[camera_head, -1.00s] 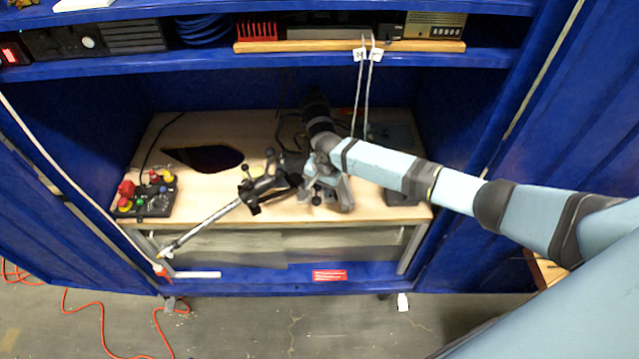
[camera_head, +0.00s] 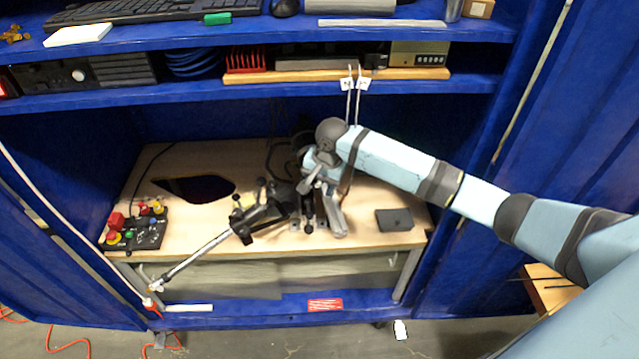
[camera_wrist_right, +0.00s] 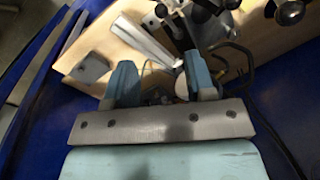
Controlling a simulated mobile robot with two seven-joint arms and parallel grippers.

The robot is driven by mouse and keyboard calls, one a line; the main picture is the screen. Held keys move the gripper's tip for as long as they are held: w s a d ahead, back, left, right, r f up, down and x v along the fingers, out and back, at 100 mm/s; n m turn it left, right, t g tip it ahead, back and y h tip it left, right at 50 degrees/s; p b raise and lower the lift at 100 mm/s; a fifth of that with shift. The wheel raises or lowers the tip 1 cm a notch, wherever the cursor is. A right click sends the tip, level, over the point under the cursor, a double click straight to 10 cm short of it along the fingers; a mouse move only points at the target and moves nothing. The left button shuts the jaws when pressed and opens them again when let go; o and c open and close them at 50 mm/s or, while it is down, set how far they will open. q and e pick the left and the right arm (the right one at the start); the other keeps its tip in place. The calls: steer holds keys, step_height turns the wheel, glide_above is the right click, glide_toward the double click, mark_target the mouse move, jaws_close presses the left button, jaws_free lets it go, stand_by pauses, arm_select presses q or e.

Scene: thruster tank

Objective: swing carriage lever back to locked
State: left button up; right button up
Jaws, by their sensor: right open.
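A dark mechanism (camera_head: 262,215) with several black ball knobs stands on the wooden bench, and a silver rod (camera_head: 195,258) runs from it to the lower left. A silver angled piece (camera_head: 333,218) is at its right end. Which part is the carriage lever, I cannot tell for sure. My right gripper (camera_head: 308,180) is over the right part of the mechanism, partly hidden by my own wrist. In the right wrist view, my right gripper (camera_wrist_right: 160,75) has its two blue fingers apart, with a silver bar (camera_wrist_right: 145,38) and a black ball knob (camera_wrist_right: 161,10) beyond them. My left gripper is not in view.
A control box with colored buttons (camera_head: 137,228) sits at the bench's left, beside a dark hole (camera_head: 200,188). A flat dark block (camera_head: 394,220) lies at the right. Blue cabinet walls flank the bench, and a loaded shelf (camera_head: 250,92) hangs above.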

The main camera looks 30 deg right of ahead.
steer(key=shift+a+f, duration=0.1)
steer(key=shift+f, duration=0.1)
steer(key=c, duration=0.4)
steer(key=s+a+f+y+b, duration=0.1)
steer(key=f, duration=0.1)
steer(key=s+a+f+t+y+b, duration=0.1)
steer(key=f, duration=0.1)
steer(key=s+a+f+y+b, duration=0.1)
steer(key=a+f, duration=0.1)
steer(key=shift+t+b, duration=0.35)
steer(key=shift+t, duration=0.05)
jaws_close()
steer(key=m+t+b, duration=0.5)
steer(key=t+b, duration=0.4)
steer(key=t, duration=0.2)
glide_toward(308, 209)
steer(key=shift+n+y, duration=0.3)
steer(key=shift+y, duration=0.1)
steer(key=w, duration=0.1)
steer(key=w+a+f, duration=0.1)
steer(key=w+a, duration=0.1)
steer(key=shift+w+a+f+p, duration=0.15)
steer(key=shift+a+f+p, duration=0.05)
steer(key=shift+f+p, duration=0.15)
